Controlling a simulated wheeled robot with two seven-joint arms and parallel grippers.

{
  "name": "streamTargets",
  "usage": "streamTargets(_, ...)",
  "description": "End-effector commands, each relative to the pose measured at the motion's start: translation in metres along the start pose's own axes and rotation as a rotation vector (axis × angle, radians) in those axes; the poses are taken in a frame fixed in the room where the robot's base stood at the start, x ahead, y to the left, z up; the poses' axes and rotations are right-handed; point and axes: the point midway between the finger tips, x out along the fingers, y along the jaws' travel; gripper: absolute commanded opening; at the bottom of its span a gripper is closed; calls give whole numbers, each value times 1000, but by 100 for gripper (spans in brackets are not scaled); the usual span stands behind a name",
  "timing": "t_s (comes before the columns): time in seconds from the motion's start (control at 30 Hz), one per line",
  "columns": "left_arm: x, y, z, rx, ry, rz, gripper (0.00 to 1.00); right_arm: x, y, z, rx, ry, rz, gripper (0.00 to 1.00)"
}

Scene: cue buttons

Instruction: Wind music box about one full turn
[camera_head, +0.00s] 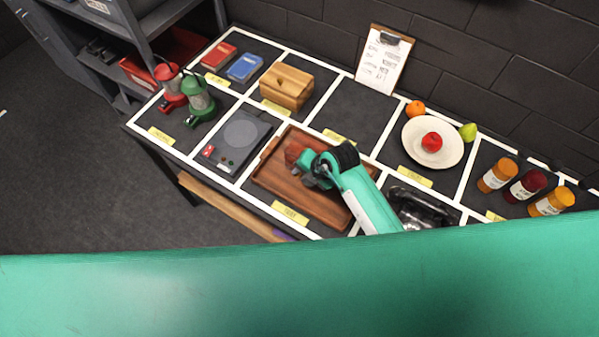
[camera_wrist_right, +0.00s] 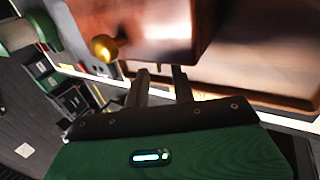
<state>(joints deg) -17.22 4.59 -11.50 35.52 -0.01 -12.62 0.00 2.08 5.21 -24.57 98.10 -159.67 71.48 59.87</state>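The music box looks to be the small reddish-brown wooden box (camera_head: 294,152) on the brown wooden tray (camera_head: 328,205); my right gripper partly hides it in the head view. In the right wrist view the box (camera_wrist_right: 160,25) fills the top, with a round brass knob (camera_wrist_right: 104,48) sticking out at its lower left. My right gripper (camera_head: 306,167) is beside the box. In the wrist view its two fingers (camera_wrist_right: 160,74) are apart with nothing between them, just below the box and to the right of the knob. My left gripper is not in view.
Left of the tray is a dark turntable-like device (camera_head: 240,137). A light wooden box (camera_head: 287,86), red lantern (camera_head: 170,87) and green lantern (camera_head: 199,98) stand farther back. A plate (camera_head: 415,151) and several jars (camera_head: 525,185) are at right. The square behind the tray is clear.

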Motion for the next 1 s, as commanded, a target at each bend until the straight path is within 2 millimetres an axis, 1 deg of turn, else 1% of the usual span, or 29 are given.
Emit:
streamTargets(0.1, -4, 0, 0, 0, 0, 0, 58, 12, 1, 0, 1, 1, 0, 25)
streamTargets(0.23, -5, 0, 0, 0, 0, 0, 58, 21, 0, 0, 0, 0, 0, 25)
streamTargets(0.4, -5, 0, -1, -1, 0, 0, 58, 25, 0, 0, 0, 0, 0, 25)
streamTargets(0.6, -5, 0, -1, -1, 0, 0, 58, 25, 0, 0, 0, 0, 0, 25)
streamTargets(0.73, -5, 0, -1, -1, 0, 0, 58, 25, 0, 0, 0, 0, 1, 0)
streamTargets(1.0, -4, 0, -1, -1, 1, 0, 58, 25, -1, 0, 0, 0, 6, 0)
